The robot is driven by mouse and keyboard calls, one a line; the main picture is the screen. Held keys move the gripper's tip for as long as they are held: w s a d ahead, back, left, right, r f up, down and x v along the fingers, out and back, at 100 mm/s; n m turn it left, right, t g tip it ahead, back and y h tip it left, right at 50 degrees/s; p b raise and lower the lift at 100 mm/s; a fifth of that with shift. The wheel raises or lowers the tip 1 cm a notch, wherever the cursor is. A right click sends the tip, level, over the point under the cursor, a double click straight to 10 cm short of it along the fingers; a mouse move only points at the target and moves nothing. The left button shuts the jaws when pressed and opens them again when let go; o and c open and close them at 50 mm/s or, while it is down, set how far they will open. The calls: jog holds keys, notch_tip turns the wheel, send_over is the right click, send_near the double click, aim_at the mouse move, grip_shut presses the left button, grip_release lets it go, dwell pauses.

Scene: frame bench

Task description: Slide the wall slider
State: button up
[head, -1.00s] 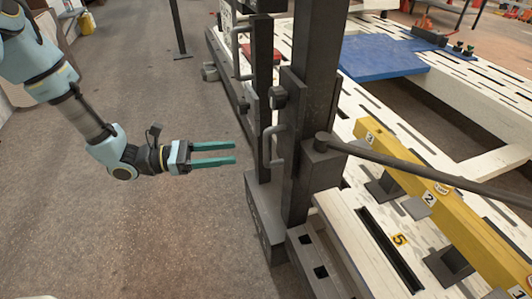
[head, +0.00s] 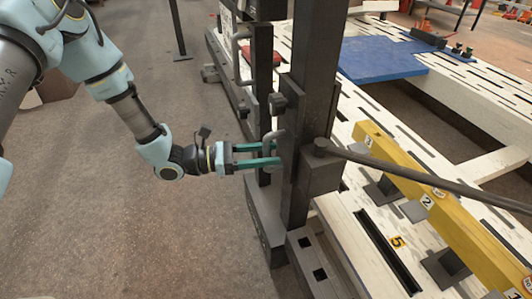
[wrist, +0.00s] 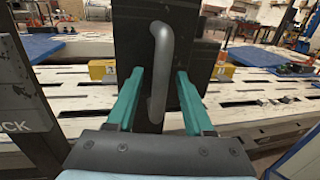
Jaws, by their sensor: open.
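The wall slider shows as a dark upright plate with a grey bent handle (head: 273,136) on the dark post; in the wrist view the handle (wrist: 157,95) stands roughly upright in front of the dark plate (wrist: 132,45). My gripper (head: 277,155) is open at the handle, with its teal fingers pointing right toward the post. In the wrist view my gripper (wrist: 160,72) has one finger on each side of the handle, with gaps visible. In the head view the fingers hide the lower part of the handle.
A second handle (head: 238,58) sits on another dark upright farther back. A dark rod (head: 420,172) runs right from the post above a yellow beam (head: 440,215) on the white slotted bench (head: 345,225). A blue panel (head: 380,60) lies behind. The floor at left is clear.

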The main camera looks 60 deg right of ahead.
grip_shut()
dwell(1.3)
